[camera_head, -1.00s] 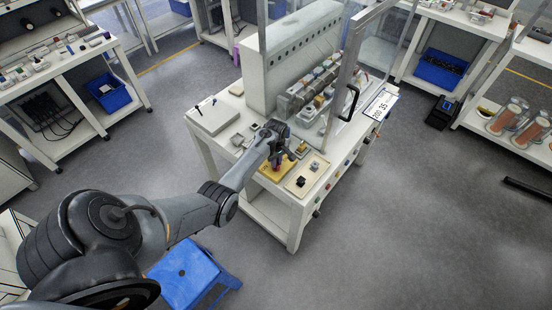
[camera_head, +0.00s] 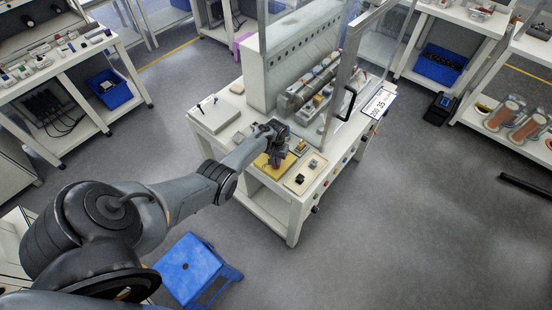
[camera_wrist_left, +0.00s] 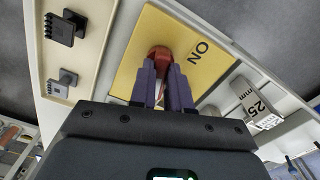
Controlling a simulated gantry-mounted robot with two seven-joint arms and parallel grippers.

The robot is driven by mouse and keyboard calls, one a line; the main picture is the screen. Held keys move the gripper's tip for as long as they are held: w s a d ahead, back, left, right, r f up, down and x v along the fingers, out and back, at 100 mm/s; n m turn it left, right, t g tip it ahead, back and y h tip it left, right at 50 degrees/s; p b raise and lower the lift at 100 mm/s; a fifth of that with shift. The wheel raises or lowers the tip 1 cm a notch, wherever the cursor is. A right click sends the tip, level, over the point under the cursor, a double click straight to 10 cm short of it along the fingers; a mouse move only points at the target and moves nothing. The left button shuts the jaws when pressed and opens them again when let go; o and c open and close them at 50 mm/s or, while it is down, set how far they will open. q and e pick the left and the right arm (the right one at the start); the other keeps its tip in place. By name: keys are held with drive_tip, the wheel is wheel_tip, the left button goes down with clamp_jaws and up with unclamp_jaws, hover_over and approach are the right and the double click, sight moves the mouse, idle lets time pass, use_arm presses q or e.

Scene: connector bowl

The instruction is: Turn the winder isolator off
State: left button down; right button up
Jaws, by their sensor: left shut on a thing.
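The winder isolator is a red knob (camera_wrist_left: 160,54) on a yellow plate (camera_wrist_left: 203,65) marked "ON", seen in the left wrist view. The yellow plate also shows in the head view (camera_head: 262,168) on the front part of the white machine bench. My left gripper (camera_wrist_left: 161,72) is shut on the red knob, with one purple-grey finger on each side of it. In the head view the left gripper (camera_head: 275,160) is over the yellow plate and hides the knob. The lower part of the knob is hidden between the fingers. My right gripper is not in view.
A beige tray (camera_head: 300,184) with dark connectors lies right of the yellow plate. A machine with a framed clear guard and black handle (camera_head: 348,102) stands behind. A blue step stool (camera_head: 196,268) is on the floor below my arm.

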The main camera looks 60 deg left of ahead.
use_arm(q)
drive_tip(key=shift+m, duration=1.7)
drive_tip(key=c, duration=1.1)
unclamp_jaws()
drive_tip(key=shift+r, duration=0.1)
wheel_tip(320, 180, up, 11)
drive_tip(key=p, duration=0.4)
drive_tip(key=shift+f, duration=0.2)
